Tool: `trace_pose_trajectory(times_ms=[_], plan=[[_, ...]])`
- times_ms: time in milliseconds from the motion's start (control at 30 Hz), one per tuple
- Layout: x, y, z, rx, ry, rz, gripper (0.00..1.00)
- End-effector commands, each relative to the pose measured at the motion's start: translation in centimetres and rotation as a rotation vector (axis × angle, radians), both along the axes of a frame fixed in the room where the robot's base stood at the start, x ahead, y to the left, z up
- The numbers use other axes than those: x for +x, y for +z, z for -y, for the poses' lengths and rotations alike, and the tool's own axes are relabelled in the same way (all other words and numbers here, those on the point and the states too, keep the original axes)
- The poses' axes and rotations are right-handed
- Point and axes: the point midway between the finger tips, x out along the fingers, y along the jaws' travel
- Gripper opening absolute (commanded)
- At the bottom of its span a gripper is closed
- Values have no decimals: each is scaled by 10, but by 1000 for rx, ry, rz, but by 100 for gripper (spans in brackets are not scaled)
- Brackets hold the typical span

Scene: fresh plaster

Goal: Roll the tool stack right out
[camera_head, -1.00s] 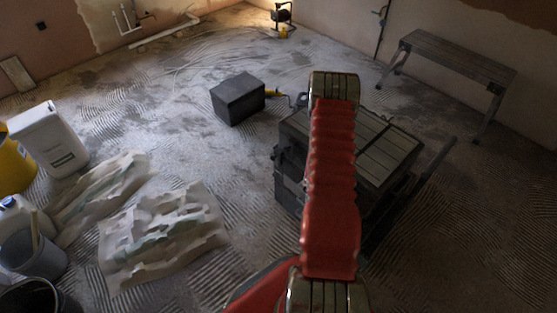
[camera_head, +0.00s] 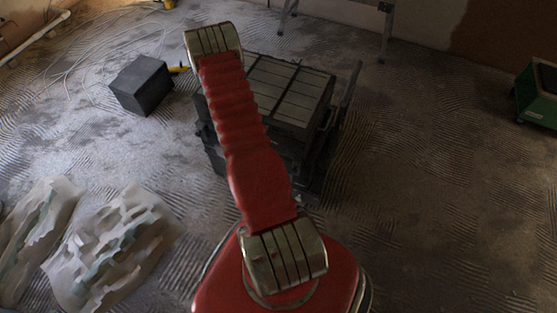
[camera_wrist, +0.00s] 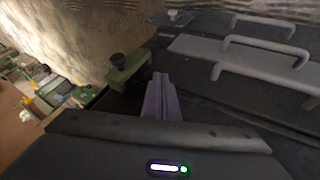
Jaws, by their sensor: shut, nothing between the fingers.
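The tool stack (camera_head: 290,88) is a dark, boxy stack with a ribbed lid, upright on the floor at the upper middle of the head view. A dark bar-like handle (camera_head: 349,90) rises along its right side. My red arm hides its left part. In the wrist view, a dark surface with pale grey handles (camera_wrist: 262,52) fills the right side, likely the stack seen close. My gripper (camera_wrist: 160,88) is shut and empty, close to this surface; whether it touches is unclear. A green latch-like part with a black knob (camera_wrist: 128,70) is just left of the fingertips.
A dark box (camera_head: 143,86) stands left of the stack, with a yellow item (camera_head: 179,69) beside it. Crumpled sheets (camera_head: 112,245) lie front left. A green box (camera_head: 538,95) stands far right. Metal legs (camera_head: 386,32) stand behind the stack. The floor right of the stack is clear.

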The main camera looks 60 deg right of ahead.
Motion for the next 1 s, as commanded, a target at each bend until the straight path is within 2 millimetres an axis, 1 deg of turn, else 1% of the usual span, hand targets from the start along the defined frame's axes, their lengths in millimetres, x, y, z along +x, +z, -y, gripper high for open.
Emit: trace_pose_trajectory(times_ms=[33, 300, 500, 667, 1000], plan=[[5, 8, -3, -2, 3, 2, 0], [25, 42, -21, -3, 5, 5, 0], [36, 61, -31, -2, 5, 5, 0], [38, 67, -34, -1, 3, 3, 0], [38, 67, -34, -1, 2, 3, 0]])
